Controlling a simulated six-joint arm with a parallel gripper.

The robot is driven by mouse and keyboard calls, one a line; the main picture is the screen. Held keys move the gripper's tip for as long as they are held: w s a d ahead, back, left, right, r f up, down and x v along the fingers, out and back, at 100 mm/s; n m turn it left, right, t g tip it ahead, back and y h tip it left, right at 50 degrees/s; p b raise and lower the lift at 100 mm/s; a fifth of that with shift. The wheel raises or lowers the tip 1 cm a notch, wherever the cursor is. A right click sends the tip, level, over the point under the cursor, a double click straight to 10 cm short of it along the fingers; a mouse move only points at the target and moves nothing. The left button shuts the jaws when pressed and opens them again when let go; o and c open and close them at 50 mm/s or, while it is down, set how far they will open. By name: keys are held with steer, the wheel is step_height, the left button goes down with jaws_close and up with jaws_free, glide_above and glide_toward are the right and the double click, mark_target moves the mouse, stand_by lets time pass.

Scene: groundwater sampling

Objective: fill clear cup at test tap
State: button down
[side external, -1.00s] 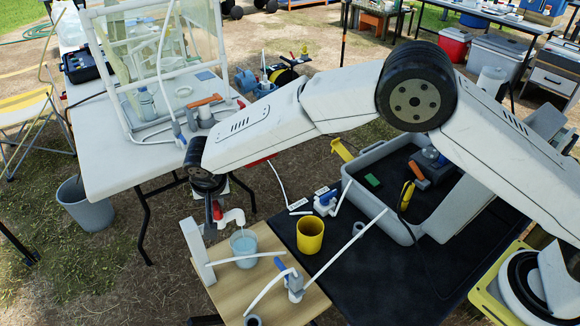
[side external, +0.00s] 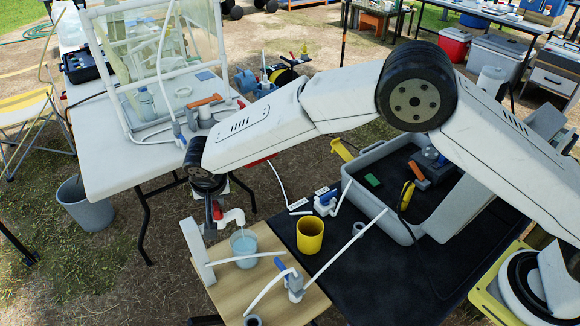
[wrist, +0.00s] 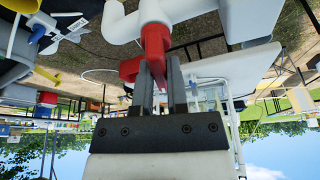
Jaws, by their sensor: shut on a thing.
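The clear cup (side external: 243,246) stands upright on the wooden board (side external: 225,283), and pale bluish water shows inside it. The white test tap (side external: 232,215) has its spout over the cup. My gripper (side external: 214,214) is at the tap, to the upper left of the cup. In the wrist view my gripper (wrist: 158,88) has its two dark fingers shut on the red tap handle (wrist: 155,45). The white tap pipe (wrist: 160,12) shows beyond the handle. I cannot tell the exact water level.
A yellow cup (side external: 310,236) stands right of the clear cup on the black mat (side external: 375,285). A blue-handled valve (side external: 290,279) with white tubing lies in front. A grey tray (side external: 350,200) and a white table (side external: 120,175) stand farther back.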

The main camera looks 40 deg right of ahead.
stand_by(0.6)
steer(key=shift+a+n+y, duration=0.15)
steer(key=shift+n+y, duration=0.2)
steer(key=shift+n, duration=0.6)
steer(key=shift+a+n+y, duration=0.15)
steer(key=shift+n+y, duration=0.2)
steer(key=shift+n, duration=0.6)
steer(key=c, duration=0.6)
jaws_free()
steer(key=shift+o, duration=0.2)
steer(key=shift+r, duration=0.1)
steer(key=shift+v, duration=3.8)
